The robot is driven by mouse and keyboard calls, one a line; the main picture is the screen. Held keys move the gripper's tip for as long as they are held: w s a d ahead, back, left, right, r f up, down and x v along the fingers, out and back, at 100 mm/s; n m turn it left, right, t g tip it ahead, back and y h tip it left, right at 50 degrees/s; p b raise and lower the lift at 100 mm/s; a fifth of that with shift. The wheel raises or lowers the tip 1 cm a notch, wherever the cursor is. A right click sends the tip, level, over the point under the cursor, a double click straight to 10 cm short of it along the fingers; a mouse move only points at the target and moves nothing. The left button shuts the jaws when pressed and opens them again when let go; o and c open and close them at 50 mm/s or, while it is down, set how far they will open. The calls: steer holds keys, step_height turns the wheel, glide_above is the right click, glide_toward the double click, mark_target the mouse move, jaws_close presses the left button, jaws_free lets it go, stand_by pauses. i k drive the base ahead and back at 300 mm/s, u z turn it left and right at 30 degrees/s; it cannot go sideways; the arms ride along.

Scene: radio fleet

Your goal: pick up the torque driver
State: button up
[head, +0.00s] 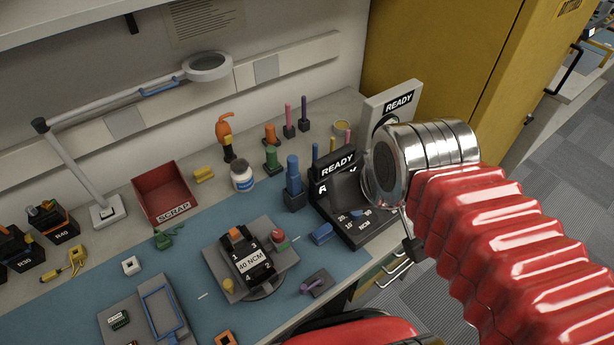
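I cannot tell for sure which tool is the torque driver. A blue-handled driver (293,172) stands upright in a small dark holder on the bench, left of the black READY stand (366,228), whose base has a dial marked NCM. An orange-and-green upright tool (271,150) stands behind it. My red-sleeved arm reaches in from the lower right, and its silver wrist (430,155) is right of the stand. A small dark part, perhaps my gripper (412,248), shows below the wrist. Its fingers are mostly hidden, and it appears apart from the blue driver.
A grey fixture with a black block labelled 40 NCM (252,260) stands on the blue mat. A red SCRAP bin (164,192), a white jar (242,178) and a lamp arm (85,175) are farther left. A yellow cabinet (440,60) stands behind my wrist.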

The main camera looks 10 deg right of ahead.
mark_target(293, 175)
steer(key=z, duration=0.15)
steer(key=k, duration=1.2)
steer(key=u, duration=1.1)
steer(key=i, duration=1)
steer(key=u, duration=0.05)
